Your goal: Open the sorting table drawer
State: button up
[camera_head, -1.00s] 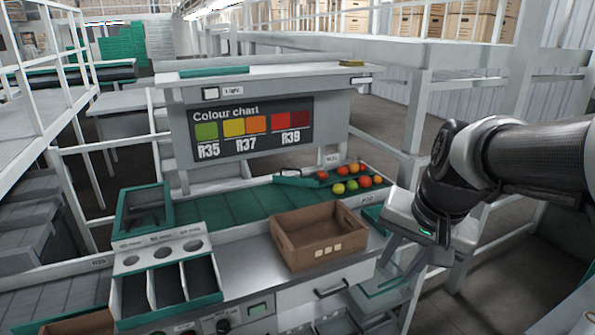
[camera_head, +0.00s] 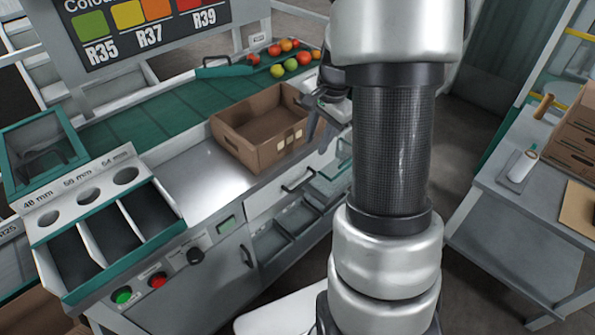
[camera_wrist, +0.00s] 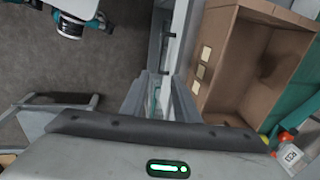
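The sorting table drawer has a pale front (camera_head: 265,198) with a dark bar handle (camera_head: 297,180), under the counter edge below the brown crate. The front looks flush with the cabinet. My gripper (camera_head: 321,128) is beside the crate's right end, above and to the right of the handle, and apart from it. My forearm partly hides it. In the wrist view the two fingers (camera_wrist: 160,100) stand apart with nothing held between them. A dark handle (camera_wrist: 168,66) shows beyond the fingertips on the cabinet front; it looks like the drawer's.
The brown crate (camera_head: 232,143) stands on the counter near its front edge. Tomatoes (camera_head: 290,63) lie at the back right. A cabinet door handle (camera_head: 247,256) and open bins (camera_head: 270,245) are below. A grey side table (camera_head: 510,205) stands right, with floor between.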

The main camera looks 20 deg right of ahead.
aim_at(306, 181)
jog(key=w+f, duration=0.1)
jog(key=f, duration=0.4)
jog(key=w+f+b, duration=0.1)
jog(key=f, duration=0.4)
jog(key=w+a+f+b, duration=0.1)
jog(key=f, duration=0.5)
jog(key=shift+c, duration=0.4)
jog(key=shift+s, duration=0.1)
grip_shut()
